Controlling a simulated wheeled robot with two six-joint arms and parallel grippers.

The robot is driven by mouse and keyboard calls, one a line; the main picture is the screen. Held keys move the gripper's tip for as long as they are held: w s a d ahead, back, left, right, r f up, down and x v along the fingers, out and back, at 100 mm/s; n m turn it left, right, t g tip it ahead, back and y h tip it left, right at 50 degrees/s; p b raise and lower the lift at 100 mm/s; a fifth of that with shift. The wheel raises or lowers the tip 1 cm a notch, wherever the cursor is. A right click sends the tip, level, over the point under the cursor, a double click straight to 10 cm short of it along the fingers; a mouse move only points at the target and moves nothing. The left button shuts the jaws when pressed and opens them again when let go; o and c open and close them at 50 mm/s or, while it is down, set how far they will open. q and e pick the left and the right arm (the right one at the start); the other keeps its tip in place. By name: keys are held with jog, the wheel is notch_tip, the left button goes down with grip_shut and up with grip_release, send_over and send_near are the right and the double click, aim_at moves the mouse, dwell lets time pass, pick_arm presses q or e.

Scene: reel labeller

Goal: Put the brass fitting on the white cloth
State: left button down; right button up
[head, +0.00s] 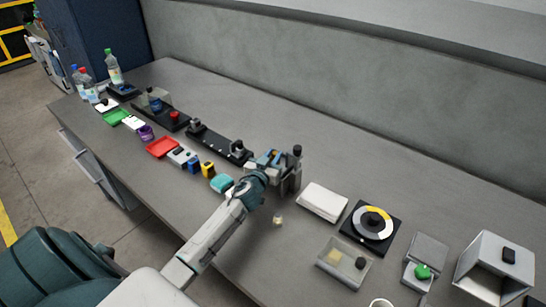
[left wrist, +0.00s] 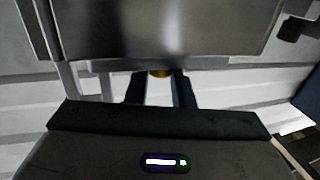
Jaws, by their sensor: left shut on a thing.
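My left gripper (head: 272,158) reaches over the middle of the bench, close beside a grey upright device (head: 291,172). In the left wrist view the two dark fingers (left wrist: 160,88) are close together, shut on a small brass-coloured piece (left wrist: 160,73), likely the brass fitting. Only a sliver of it shows below a grey metal block (left wrist: 165,30); the rest is hidden. In the head view I cannot make the piece out. The white cloth (head: 323,201) lies folded flat on the bench, to the right of my gripper, with nothing on it. My right gripper is not in view.
A small beige piece (head: 278,220) lies near my forearm. Right of the cloth are a round dial on a black plate (head: 371,221), a clear box (head: 345,262) and an open-fronted metal box (head: 493,268). Trays and small parts line the left; a wall runs behind.

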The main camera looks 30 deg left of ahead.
pick_arm(q)
jog(key=shift+f, duration=0.25)
jog(key=c, duration=1.3)
grip_release()
jog(key=shift+r, duration=0.1)
jog(key=shift+o, duration=0.2)
